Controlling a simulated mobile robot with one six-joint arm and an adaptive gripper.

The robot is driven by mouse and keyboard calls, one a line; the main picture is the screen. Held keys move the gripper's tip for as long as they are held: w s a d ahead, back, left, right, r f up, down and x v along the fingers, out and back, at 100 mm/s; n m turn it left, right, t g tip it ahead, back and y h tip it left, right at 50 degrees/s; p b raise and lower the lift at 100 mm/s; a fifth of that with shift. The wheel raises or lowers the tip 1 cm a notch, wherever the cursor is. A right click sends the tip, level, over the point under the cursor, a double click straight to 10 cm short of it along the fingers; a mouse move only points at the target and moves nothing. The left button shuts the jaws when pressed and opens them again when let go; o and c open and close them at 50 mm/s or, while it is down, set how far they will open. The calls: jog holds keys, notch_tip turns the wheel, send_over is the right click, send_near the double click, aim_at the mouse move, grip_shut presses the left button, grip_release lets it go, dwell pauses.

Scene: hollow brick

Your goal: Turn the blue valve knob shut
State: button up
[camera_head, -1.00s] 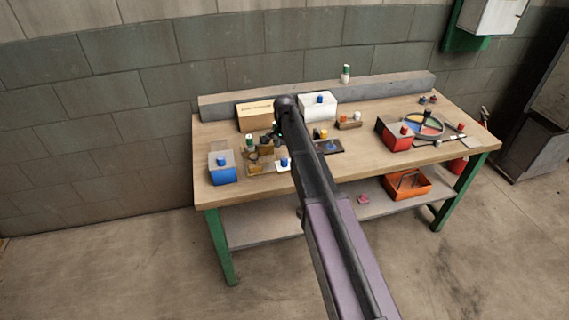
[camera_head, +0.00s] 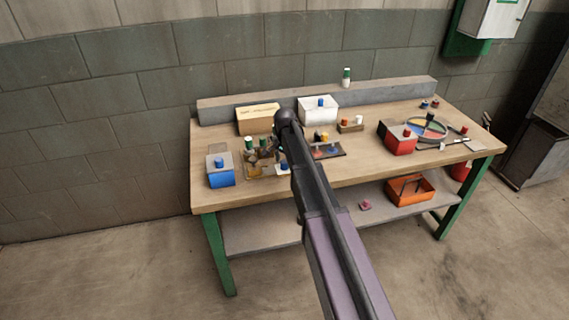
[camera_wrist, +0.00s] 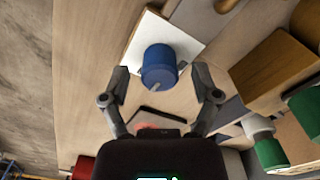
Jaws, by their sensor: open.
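The blue valve knob (camera_wrist: 159,66) is a short blue cylinder with a small grey pointer, on a white square plate (camera_wrist: 185,38). In the head view the white plate (camera_head: 282,173) lies near the table's front, left of my arm, which partly covers the knob. In the wrist view my gripper (camera_wrist: 161,76) is open, with one finger on each side of the knob's near part. Gaps show between the fingers and the knob. The gripper is mostly hidden behind my arm in the head view.
Green-and-white capped pieces (camera_wrist: 268,150) and a brown wooden block (camera_wrist: 272,72) stand right of the knob in the wrist view. A blue box (camera_head: 221,178) stands at the table's left end. A white box (camera_head: 318,110) and a red box (camera_head: 399,140) stand farther right.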

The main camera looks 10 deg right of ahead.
grip_shut()
